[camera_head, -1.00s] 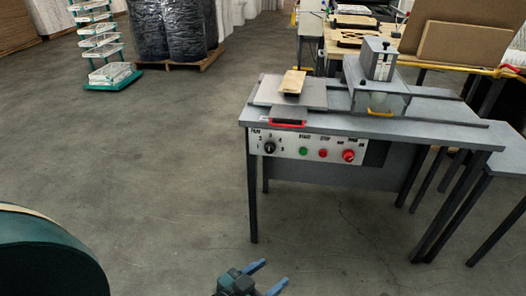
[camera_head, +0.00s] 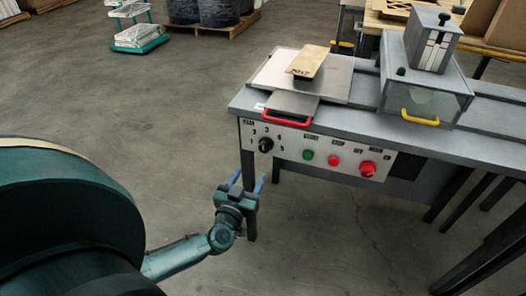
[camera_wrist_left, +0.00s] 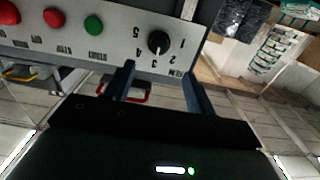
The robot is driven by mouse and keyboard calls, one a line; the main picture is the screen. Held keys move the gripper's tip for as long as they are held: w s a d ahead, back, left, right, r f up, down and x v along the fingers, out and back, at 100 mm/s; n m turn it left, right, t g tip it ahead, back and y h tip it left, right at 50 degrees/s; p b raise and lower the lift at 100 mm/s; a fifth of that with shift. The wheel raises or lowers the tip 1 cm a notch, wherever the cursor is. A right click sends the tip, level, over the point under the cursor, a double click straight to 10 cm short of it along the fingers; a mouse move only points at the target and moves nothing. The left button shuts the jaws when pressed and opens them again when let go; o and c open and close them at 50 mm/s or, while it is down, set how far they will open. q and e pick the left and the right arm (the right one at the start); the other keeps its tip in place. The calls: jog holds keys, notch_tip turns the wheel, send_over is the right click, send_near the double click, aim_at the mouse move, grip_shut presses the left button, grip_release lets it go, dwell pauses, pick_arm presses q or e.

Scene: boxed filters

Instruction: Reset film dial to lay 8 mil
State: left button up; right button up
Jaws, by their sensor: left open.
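The film dial (camera_head: 265,145) is a round black knob at the left end of the white control panel on the table's front. Numbers 1 to 5 stand around it. It also shows upside down in the left wrist view (camera_wrist_left: 158,42), where a small light mark on the knob seems to face the 3, though this is hard to read. My left gripper (camera_head: 248,181) is open and empty, just below and in front of the dial, apart from it. In the left wrist view its two fingers (camera_wrist_left: 158,70) point toward the dial. My right gripper is not in view.
Right of the dial are a green button (camera_head: 308,154), a red button (camera_head: 333,160) and a larger red knob (camera_head: 368,168). A red handle (camera_head: 287,120) juts out above the panel. A wooden piece (camera_head: 307,62) lies on the grey plate. Open floor lies left of the table.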

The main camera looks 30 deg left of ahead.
aim_at(263, 150)
pick_arm(q)
jog(key=b+x, duration=0.2)
jog(key=x, duration=0.9)
jog(key=shift+d, duration=0.15)
jog(key=shift+c, duration=0.4)
jog(key=c, duration=0.9)
